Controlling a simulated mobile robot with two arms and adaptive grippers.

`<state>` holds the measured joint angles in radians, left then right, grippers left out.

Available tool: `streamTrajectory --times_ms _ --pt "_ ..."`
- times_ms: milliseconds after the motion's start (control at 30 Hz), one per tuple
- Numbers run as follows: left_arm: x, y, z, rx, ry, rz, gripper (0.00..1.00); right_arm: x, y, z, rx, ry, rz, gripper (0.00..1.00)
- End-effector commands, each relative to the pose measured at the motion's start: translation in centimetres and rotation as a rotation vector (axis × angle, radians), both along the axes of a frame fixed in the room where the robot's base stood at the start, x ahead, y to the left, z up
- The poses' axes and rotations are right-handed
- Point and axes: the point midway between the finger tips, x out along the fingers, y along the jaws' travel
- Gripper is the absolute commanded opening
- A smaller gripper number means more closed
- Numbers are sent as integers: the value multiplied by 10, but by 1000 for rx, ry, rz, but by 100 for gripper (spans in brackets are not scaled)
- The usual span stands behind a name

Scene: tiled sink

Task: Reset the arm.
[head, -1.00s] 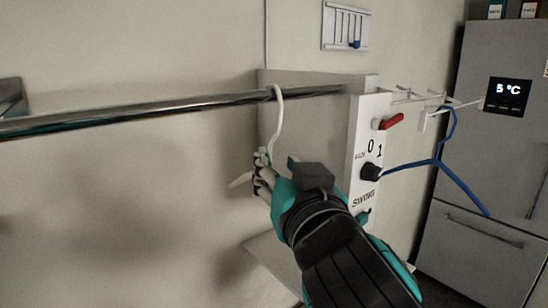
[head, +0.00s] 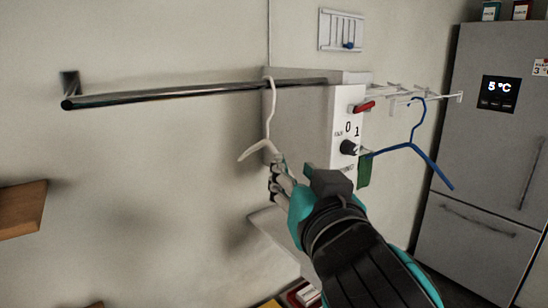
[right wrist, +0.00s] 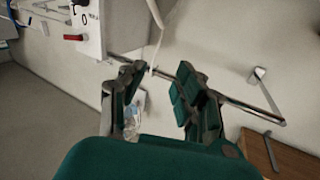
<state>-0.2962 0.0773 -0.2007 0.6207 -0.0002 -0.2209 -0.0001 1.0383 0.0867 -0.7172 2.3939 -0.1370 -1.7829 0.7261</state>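My right gripper (head: 280,182) reaches in from the lower right, just below and right of a white hanger (head: 270,118). The hanger hangs by its hook near the right end of a metal rail (head: 180,93). Its lower right part is hidden behind or beside my fingers. In the right wrist view the two fingers of the gripper (right wrist: 160,88) stand apart with nothing clearly between them. The white hanger (right wrist: 156,14) shows beyond them there, and I cannot tell if a finger touches it. My left gripper is not in view.
A grey-white box (head: 300,112) with a red lever (head: 364,106) and a black knob (head: 348,147) stands right behind the gripper. A blue hanger (head: 425,153) hangs on a white rack (head: 400,92). A fridge (head: 490,140) is at right, a wooden shelf (head: 20,208) at left.

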Motion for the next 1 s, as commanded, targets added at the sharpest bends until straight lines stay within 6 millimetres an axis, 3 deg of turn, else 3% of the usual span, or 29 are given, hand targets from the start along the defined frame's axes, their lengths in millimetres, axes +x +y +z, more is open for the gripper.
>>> streamTrajectory --times_ms 333,567,667,767,867,1000 --pt "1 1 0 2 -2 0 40 15 -14 -54 -19 126 -8 33" --pt "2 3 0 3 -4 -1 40 22 -32 -120 -46 273 -14 33" --pt "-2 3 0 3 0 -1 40 21 -43 -164 -64 367 -18 33" --pt "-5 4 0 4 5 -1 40 13 -60 -222 -93 490 -24 33" --pt "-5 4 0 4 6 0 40 -6 -78 -284 -126 622 -26 33" --pt "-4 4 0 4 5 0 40 -48 -105 -364 -183 805 -25 33"
